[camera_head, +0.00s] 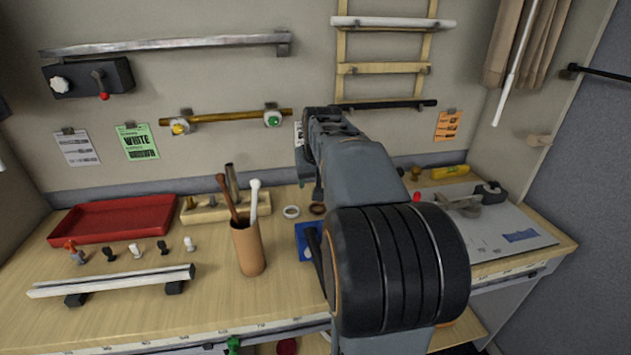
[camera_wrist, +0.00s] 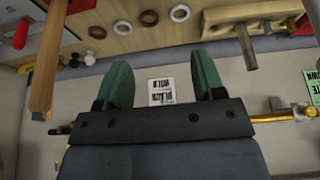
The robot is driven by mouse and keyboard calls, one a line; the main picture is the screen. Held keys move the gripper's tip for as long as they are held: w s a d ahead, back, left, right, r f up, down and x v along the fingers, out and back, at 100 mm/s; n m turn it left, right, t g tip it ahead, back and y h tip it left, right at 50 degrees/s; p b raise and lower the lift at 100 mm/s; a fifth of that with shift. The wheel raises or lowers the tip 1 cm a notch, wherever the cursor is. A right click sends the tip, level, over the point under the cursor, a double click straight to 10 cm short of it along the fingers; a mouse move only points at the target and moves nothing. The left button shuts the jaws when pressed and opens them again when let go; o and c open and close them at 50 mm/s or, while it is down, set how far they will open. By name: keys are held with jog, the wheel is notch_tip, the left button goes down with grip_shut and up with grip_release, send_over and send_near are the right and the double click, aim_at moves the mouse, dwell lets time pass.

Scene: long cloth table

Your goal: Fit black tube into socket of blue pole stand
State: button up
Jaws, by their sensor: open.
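A black tube (camera_head: 395,104) lies level across the wooden wall rack, its left part reaching behind my arm. A dark rod end (camera_wrist: 62,129), probably the same tube, shows left of my gripper in the wrist view. The blue pole stand (camera_head: 303,236) is on the table, largely hidden by my arm; its socket cannot be made out. My gripper (camera_wrist: 164,82) has two green fingers spread wide with nothing between them. It is up near the back wall, facing a white printed card (camera_wrist: 161,92), apart from the tube.
A tan cup (camera_head: 248,250) with brown and white rods stands left of the blue stand. A red tray (camera_head: 112,221) and a pale bar on black supports (camera_head: 112,281) are further left. A brass rod (camera_head: 240,115) hangs on the wall. A grey board (camera_head: 490,220) lies right.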

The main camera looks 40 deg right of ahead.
jog(key=b, duration=0.1)
jog(key=n+b, duration=0.1)
jog(key=b, duration=1.4)
send_near(321, 266)
jog(key=shift+n, duration=0.3)
jog(key=x, duration=0.3)
jog(key=b+x, duration=0.1)
jog(key=x, duration=0.2)
jog(key=shift+s+d+f, duration=0.1)
jog(key=shift+d+f, duration=0.1)
jog(key=shift+f, duration=0.2)
jog(key=shift+b+x, duration=0.55)
jog(key=shift+x, duration=2.65)
jog(key=shift+r, duration=0.1)
jog(key=c, duration=1.1)
